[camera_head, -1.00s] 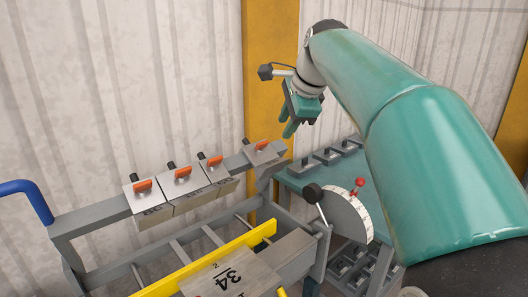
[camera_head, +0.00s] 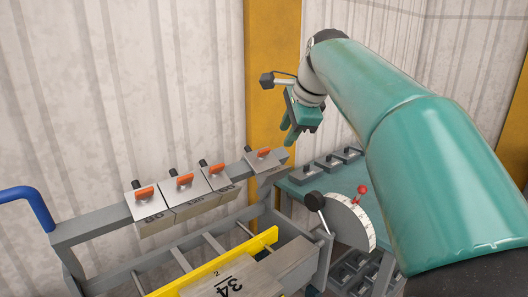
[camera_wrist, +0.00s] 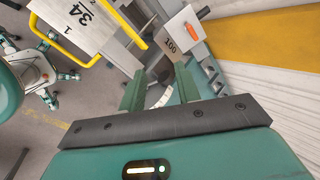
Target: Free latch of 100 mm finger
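The 100 mm finger (camera_wrist: 173,46) is a grey plate marked 100 with an orange latch (camera_wrist: 193,33) on it, at the top of the wrist view. In the head view, a plate with an orange latch (camera_head: 264,153) at the right end of the beam seems to be the same finger, but its label cannot be read there. My gripper (camera_head: 289,137) hangs above and to the right of that plate, apart from it. In the wrist view, my gripper's two green fingers (camera_wrist: 160,85) are spread with nothing between them.
More fingers with orange latches (camera_head: 184,180) sit along the grey beam (camera_head: 92,222) to the left. A yellow bar (camera_head: 225,262), a white dial (camera_head: 352,222) with a red knob and a teal bench (camera_head: 298,186) lie nearby. A yellow post (camera_head: 268,90) and corrugated wall stand behind.

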